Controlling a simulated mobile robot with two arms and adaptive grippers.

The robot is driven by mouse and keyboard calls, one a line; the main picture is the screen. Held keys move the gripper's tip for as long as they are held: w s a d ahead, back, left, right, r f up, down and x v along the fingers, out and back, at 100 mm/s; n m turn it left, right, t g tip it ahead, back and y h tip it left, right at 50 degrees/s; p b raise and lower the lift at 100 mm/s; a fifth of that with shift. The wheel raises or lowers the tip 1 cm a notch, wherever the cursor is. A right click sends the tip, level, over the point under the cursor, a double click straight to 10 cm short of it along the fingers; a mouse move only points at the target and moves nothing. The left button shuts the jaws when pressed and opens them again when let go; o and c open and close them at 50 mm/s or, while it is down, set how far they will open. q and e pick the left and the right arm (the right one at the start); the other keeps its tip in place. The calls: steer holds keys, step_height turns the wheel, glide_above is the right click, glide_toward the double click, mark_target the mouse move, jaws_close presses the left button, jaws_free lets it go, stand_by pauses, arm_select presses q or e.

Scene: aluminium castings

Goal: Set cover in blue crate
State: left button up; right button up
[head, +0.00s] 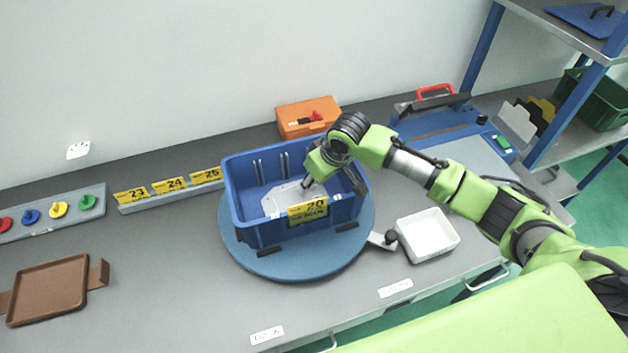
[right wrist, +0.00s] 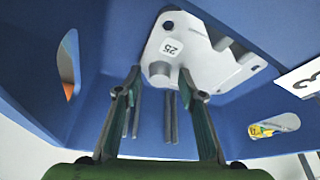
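The cover (head: 288,197) is a pale grey metal plate inside the blue crate (head: 251,232). The crate (right wrist: 235,120) fills most of that view. My right gripper (head: 309,185) reaches down into the crate, above the cover. In the right wrist view its fingers (right wrist: 160,74) stand apart with a boss of the cover showing between the tips; I see no grip on it. Part of the cover is hidden by the crate's front wall and label. My left gripper is out of view.
The crate stands on a round blue turntable (head: 290,262). A white tray (head: 428,236) is close on its right, an orange box (head: 306,117) behind it. A brown tray (head: 48,288) lies at the left. The bench front left of the turntable is clear.

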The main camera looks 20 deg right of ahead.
steer(key=b+v, duration=0.1)
steer(key=v, duration=1.1)
steer(key=shift+b, duration=0.4)
steer(key=shift+r, duration=0.1)
